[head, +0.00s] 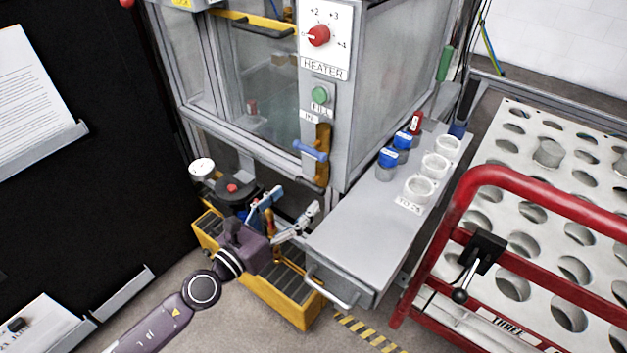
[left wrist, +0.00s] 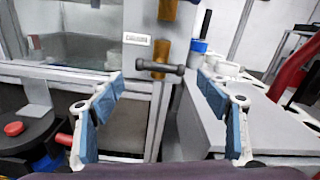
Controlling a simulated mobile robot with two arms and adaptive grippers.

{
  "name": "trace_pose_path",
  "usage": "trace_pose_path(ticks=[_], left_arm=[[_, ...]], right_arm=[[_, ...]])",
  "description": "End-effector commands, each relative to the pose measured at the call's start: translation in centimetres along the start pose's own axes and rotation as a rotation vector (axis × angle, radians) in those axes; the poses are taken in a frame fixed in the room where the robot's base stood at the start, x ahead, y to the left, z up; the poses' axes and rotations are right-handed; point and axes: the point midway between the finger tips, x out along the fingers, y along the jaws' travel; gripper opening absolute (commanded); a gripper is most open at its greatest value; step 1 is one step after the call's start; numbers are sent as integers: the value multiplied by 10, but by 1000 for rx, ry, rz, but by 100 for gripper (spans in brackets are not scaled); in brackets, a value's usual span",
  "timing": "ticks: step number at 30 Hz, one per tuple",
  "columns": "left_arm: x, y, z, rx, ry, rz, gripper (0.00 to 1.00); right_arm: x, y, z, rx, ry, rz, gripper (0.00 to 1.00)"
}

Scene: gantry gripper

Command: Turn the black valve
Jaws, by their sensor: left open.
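The black valve handle (head: 312,184) is a dark bar at the lower end of an orange-brown pipe on the cabinet's front corner. In the left wrist view the valve handle (left wrist: 160,69) lies roughly level, just beyond the fingertips and between them in the picture. My left gripper (head: 292,202) is open and empty, below and in front of the valve and apart from it. Its two blue-padded fingers frame the valve in the left wrist view (left wrist: 160,88). My right gripper is not in view.
A blue valve handle (head: 310,151) sits above the black one. A grey shelf (head: 350,220) with blue-capped jars and white cups stands to the right. A yellow bin (head: 285,301) and a black round container with a red knob (head: 232,188) are low down. A red rail (head: 455,215) stands right.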

Motion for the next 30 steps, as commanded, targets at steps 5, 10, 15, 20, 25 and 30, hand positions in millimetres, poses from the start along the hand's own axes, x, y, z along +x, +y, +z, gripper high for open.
trace_pose_path(ticks=[5,10,15,20,25,30], left_arm=[[32,-1,3,-1,-4,-1,70],[52,-1,1,-2,-2,-1,70],[60,-1,1,-3,-1,-1,70],[60,-1,1,-3,-1,-1,70],[60,-1,1,-3,-1,-1,57],[60,-1,1,-3,-1,-1,39]], right_arm=[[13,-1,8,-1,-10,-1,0],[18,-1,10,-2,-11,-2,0],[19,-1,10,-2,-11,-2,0],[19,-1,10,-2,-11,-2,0],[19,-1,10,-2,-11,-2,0],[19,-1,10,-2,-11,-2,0]])
